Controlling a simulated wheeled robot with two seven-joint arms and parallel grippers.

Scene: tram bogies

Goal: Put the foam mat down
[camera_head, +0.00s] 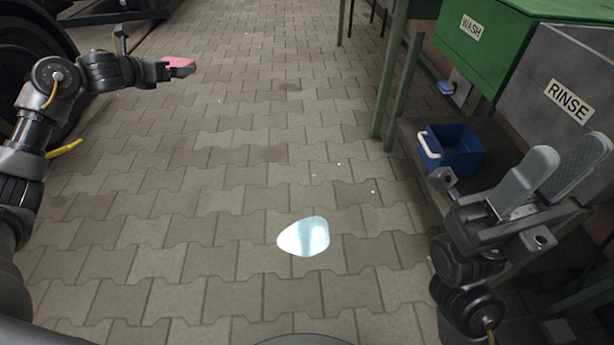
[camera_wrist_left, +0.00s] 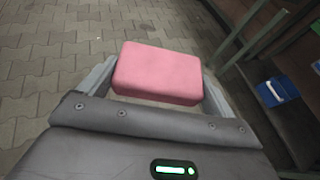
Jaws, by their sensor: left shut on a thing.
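A pink, thick, rounded pad, which looks like the foam mat (camera_wrist_left: 158,73), lies between the two grey fingers of my left gripper in the left wrist view. It also shows in the head view (camera_head: 180,65), at the upper left. My left gripper (camera_head: 168,70) is shut on the pad and holds it out over the paving. My right gripper (camera_head: 560,172) is at the right of the head view, with its two grey fingers apart and nothing between them.
A pale, shiny patch (camera_head: 304,237) lies on the paving. A blue bin (camera_head: 462,150) with a white handle sits on a low shelf at the right. Above it are a green WASH tank (camera_head: 510,45) and a grey RINSE tank (camera_head: 570,75). The middle paving is mostly clear.

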